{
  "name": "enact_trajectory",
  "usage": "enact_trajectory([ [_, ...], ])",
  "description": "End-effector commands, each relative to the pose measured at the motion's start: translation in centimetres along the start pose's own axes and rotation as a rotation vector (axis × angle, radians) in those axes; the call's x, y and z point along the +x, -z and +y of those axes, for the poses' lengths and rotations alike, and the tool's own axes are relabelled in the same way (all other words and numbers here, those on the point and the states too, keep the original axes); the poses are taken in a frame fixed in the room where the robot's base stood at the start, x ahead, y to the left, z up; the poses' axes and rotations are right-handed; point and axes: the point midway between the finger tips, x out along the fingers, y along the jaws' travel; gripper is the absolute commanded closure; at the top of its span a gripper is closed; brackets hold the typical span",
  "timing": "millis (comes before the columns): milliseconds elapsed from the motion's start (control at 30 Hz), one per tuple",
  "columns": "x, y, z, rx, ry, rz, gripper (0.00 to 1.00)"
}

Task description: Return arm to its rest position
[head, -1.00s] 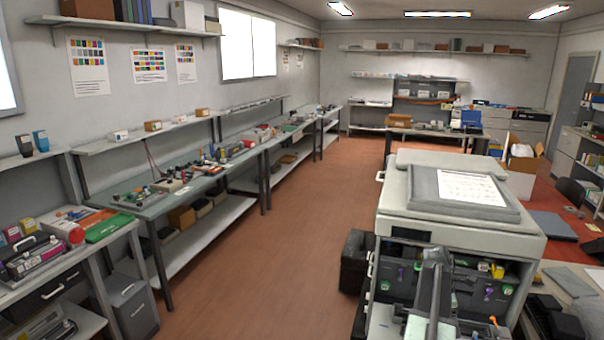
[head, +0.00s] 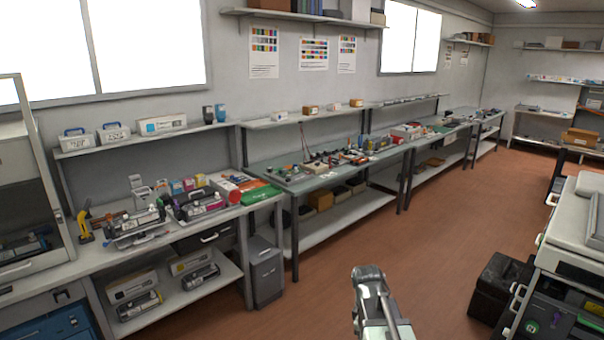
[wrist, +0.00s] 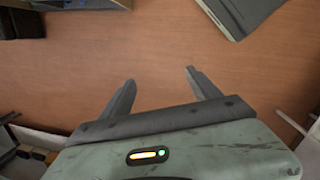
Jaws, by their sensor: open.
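My gripper (wrist: 160,92) shows in the wrist view with its two dark fingers spread apart and nothing between them. It is over the brown-orange floor (wrist: 150,60). In the head view part of my arm rises at the bottom centre, over the open floor; the fingers cannot be made out there. Toner cartridges (head: 137,223) lie on the workbench (head: 95,262) at the left. More cartridges (head: 138,305) lie on the shelf below it.
A copier (head: 575,225) with an open front stands at the right edge, a black box (head: 503,287) beside it. A grey bin (head: 266,277) stands by the workbench. A long green-topped bench (head: 330,177) runs along the wall. The floor (head: 430,240) between is clear.

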Motion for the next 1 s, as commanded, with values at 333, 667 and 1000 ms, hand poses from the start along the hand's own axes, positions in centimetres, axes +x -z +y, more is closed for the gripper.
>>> enact_trajectory([
  [333, -0.9, 3.4, -8.2, 0.803, 0.144, 0.059, 0.29],
  [667, -0.9, 2.9, -7.9, 0.976, 0.153, 0.045, 0.29],
  [1000, -0.9, 3.0, -7.9, 0.973, 0.152, 0.045, 0.64],
])
